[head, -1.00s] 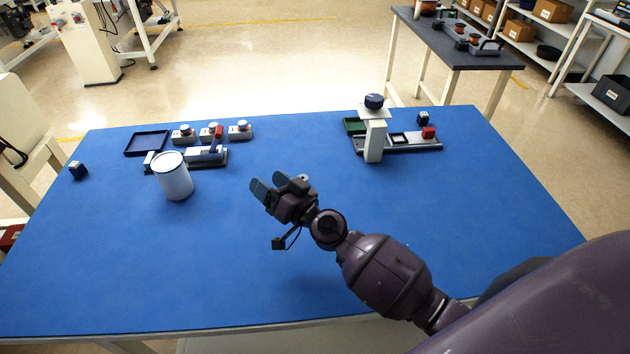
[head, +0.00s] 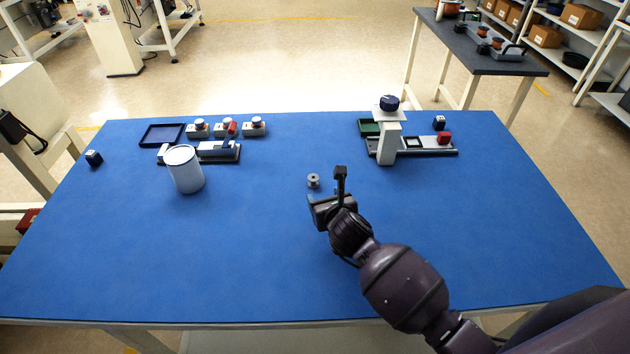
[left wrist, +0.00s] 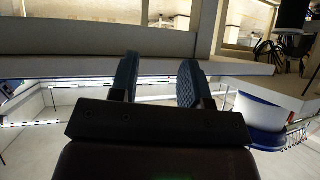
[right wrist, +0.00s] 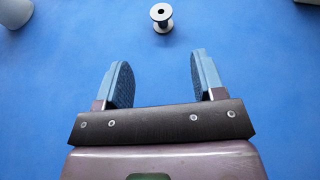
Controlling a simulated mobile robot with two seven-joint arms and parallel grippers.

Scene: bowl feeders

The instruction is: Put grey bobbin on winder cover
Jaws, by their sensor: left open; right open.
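The grey bobbin (head: 313,181) stands alone on the blue table, just beyond my right gripper (head: 331,186). In the right wrist view the bobbin (right wrist: 161,14) is at the top centre, ahead of the gap between my open, empty fingers (right wrist: 160,62). A white cylinder with a pale flat top (head: 186,172) stands at the left, in front of a small machine; I cannot tell whether it is the winder cover. My left gripper (left wrist: 159,62) shows only in its wrist view, open and empty, facing pale beams and frames.
A dark tray (head: 162,135) and several small switch boxes (head: 224,128) are at the back left. A white post station with a dark knob (head: 388,140) stands at the back right. A small dark block (head: 94,158) is near the left edge.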

